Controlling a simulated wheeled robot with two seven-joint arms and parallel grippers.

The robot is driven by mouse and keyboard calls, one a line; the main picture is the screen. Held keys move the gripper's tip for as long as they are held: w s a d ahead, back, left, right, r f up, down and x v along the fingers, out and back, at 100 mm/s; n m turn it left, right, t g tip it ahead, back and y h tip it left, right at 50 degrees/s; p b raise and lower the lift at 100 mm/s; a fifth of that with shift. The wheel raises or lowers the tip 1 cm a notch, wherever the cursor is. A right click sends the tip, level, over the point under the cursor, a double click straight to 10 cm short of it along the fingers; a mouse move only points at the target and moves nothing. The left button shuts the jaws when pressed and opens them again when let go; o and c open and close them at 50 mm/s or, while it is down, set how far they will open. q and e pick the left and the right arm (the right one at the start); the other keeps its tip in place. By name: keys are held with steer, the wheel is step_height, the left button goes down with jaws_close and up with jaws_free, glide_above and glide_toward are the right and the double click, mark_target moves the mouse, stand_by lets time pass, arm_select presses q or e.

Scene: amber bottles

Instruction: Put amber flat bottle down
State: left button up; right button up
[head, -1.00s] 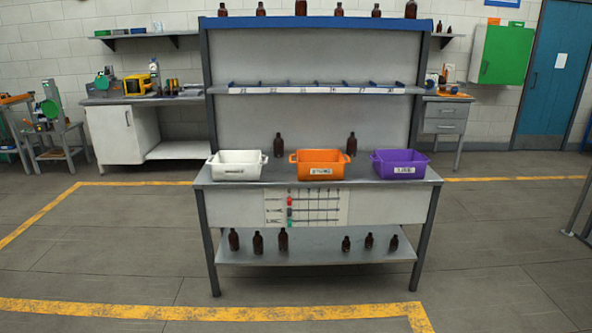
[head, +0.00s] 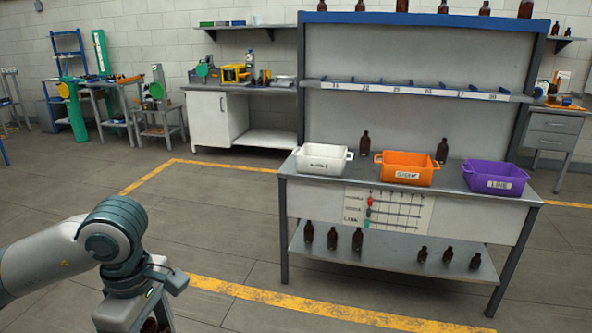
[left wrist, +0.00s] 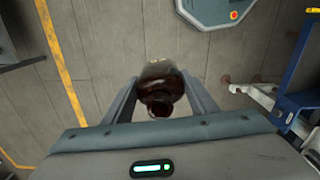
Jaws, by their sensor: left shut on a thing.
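The amber bottle (left wrist: 160,92) is dark brown and glossy. In the left wrist view it sits between the two fingers of my left gripper (left wrist: 163,84), which is shut on it, with floor seen beyond. In the head view my left gripper (head: 150,322) is at the bottom left edge, and only a bit of dark brown shows between its fingers. The bottle's base and full shape are mostly hidden. My right gripper is not in view.
A workbench (head: 455,190) stands right of centre. It carries a white bin (head: 323,160), an orange bin (head: 405,170) and a purple bin (head: 495,179). Two bottles stand behind the bins; several more stand on the lower shelf (head: 395,254) and along the top. Open floor lies left.

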arm_select(q)
steer(key=d+f+m, duration=0.3)
steer(key=f+m, duration=0.5)
steer(key=f, duration=0.2)
steer(key=d+f+m, duration=0.3)
steer(key=f+m, duration=0.6)
steer(key=f, duration=0.2)
steer(key=shift+s+f, duration=0.25)
steer(key=shift+s, duration=0.2)
